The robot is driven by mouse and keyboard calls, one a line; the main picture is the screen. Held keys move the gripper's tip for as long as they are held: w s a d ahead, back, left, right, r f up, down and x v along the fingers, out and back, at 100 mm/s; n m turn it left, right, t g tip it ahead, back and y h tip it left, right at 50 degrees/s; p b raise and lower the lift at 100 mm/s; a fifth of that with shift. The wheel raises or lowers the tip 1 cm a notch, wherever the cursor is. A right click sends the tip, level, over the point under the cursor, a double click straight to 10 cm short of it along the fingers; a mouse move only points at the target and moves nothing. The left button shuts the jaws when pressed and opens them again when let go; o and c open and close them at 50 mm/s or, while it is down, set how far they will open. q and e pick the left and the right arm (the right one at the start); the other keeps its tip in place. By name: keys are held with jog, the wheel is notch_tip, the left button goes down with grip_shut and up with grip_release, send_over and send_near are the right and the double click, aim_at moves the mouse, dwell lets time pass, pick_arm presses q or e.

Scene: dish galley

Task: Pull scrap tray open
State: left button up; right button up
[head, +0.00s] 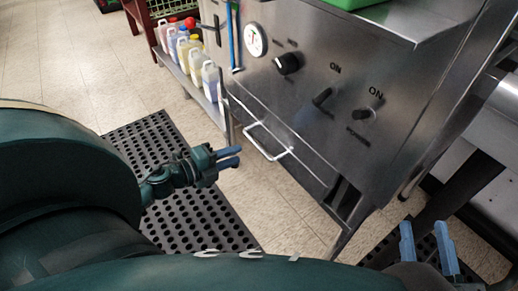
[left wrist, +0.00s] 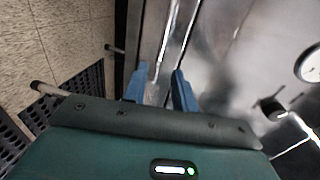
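The scrap tray (head: 301,163) appears as the low steel drawer front under the control panel, with a pale bar handle (head: 268,145). It looks in line with the steel machine above it. My left gripper (head: 238,157) is to the left of the handle and apart from it, its blue fingers pointing right toward the machine. In the left wrist view its fingers (left wrist: 160,85) stand apart with nothing clearly held between them. My right gripper (head: 427,245) is at the lower right, its two fingers apart and empty, away from the tray.
The steel machine (head: 335,70) carries a dial and several knobs. A low rack (head: 206,97) with several bottles (head: 187,50) stands left of it. A black perforated mat (head: 205,222) lies on the tiled floor below my left gripper. Steel legs frame the machine's lower right.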

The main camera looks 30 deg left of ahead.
aim_at(258, 145)
pick_arm(q)
jog(key=b+x, duration=0.1)
jog(key=x, duration=0.8)
grip_shut()
dwell(0.4)
